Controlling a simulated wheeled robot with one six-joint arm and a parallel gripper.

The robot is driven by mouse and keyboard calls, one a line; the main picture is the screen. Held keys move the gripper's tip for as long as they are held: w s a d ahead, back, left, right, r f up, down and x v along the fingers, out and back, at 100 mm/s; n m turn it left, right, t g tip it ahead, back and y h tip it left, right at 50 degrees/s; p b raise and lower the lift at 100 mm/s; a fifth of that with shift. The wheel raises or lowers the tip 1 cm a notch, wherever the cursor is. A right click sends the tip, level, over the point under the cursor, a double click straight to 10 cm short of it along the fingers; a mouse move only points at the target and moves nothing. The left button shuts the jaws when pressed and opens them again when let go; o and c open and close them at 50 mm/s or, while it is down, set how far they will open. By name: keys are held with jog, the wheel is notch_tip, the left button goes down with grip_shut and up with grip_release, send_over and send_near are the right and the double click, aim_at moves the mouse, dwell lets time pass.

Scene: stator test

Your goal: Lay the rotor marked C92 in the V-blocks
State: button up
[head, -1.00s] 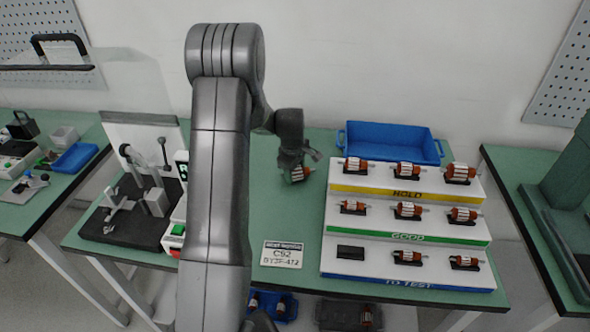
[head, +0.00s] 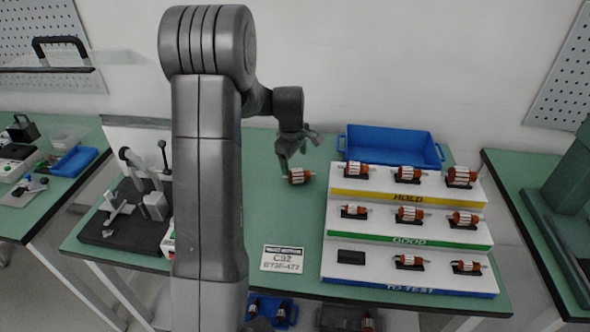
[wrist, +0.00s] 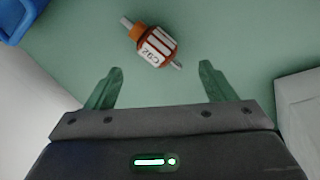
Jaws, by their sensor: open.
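The rotor marked C92 (wrist: 152,48) lies on the green table, with its label readable in the wrist view. It has an orange and white body and a grey shaft. In the head view the rotor (head: 298,176) lies left of the stepped rack. My gripper (wrist: 160,70) is open and empty, with the rotor beyond its fingertips. In the head view my gripper (head: 285,163) is just above and left of the rotor. A dark test fixture (head: 110,230) with light grey supports stands at the left; my arm hides part of it. I cannot clearly make out the V-blocks.
A white stepped rack (head: 335,220) labelled HOLD, GOOD and TO TEST holds several rotors; its front-left cradle (head: 351,257) is empty. A blue bin (head: 390,140) stands behind it. The table around the rotor is clear.

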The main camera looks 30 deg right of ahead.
aim_at(296, 171)
jog(key=shift+v, duration=2.1)
jog(key=x, duration=1.3)
jog(key=shift+a, duration=0.15)
jog(key=v, duration=0.2)
jog(key=shift+w+d+r+p, duration=0.15)
jog(key=shift+d+r+p, duration=0.05)
jog(key=shift+r+p, duration=0.15)
jog(key=shift+r, duration=0.45)
